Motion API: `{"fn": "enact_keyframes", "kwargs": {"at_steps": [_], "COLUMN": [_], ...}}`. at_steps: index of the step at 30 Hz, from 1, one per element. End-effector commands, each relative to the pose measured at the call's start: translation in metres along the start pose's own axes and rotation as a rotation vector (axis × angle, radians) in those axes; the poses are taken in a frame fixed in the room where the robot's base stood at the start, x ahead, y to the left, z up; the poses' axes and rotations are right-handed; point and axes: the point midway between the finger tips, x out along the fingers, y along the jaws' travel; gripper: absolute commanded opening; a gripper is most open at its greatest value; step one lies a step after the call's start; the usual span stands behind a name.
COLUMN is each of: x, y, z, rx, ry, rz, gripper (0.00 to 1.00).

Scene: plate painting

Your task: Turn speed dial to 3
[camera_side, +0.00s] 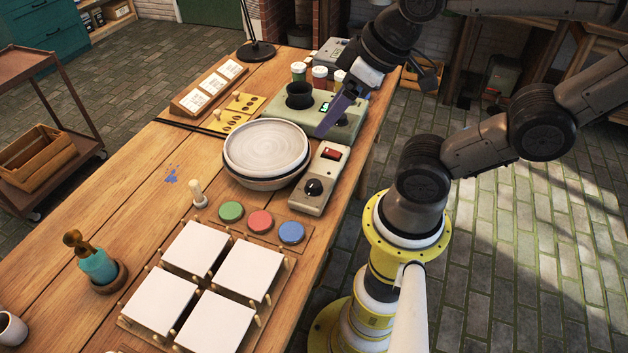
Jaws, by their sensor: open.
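A grey control box (330,172) stands on the table just right of the stacked plates. It carries a black round dial (314,187) at its near end and a red switch (332,154) at its far end. The dial's markings are too small to read. My gripper (335,115) is farther back, over the green device, apart from the control box. It is open, with a purple-grey finger pointing down and left. I cannot see anything held in it. The finger hides part of the green device.
A green device (285,110) with a black cup stands behind. Jars stand at the back.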

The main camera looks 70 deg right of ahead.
Motion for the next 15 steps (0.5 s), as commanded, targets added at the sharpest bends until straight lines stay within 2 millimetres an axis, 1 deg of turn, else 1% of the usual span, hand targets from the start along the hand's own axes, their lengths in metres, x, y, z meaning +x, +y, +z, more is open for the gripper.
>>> {"fn": "enact_keyframes", "kwargs": {"at_steps": [2,5,8,11,14,15], "x": [0.000,-0.001,0.010,0.029,0.055,0.068], "y": [0.000,0.001,0.004,0.013,0.026,0.033], "z": [-0.002,-0.011,-0.021,-0.029,-0.033,-0.033], "rx": [-0.085,-0.265,-0.474,-0.669,-0.845,-0.906], "ry": [0.008,0.024,-0.012,-0.078,-0.166,-0.209], "rz": [0.001,0.004,0.006,-0.005,-0.041,-0.066], "gripper": [0.74,0.74,0.74,0.74,0.74,0.74]}}
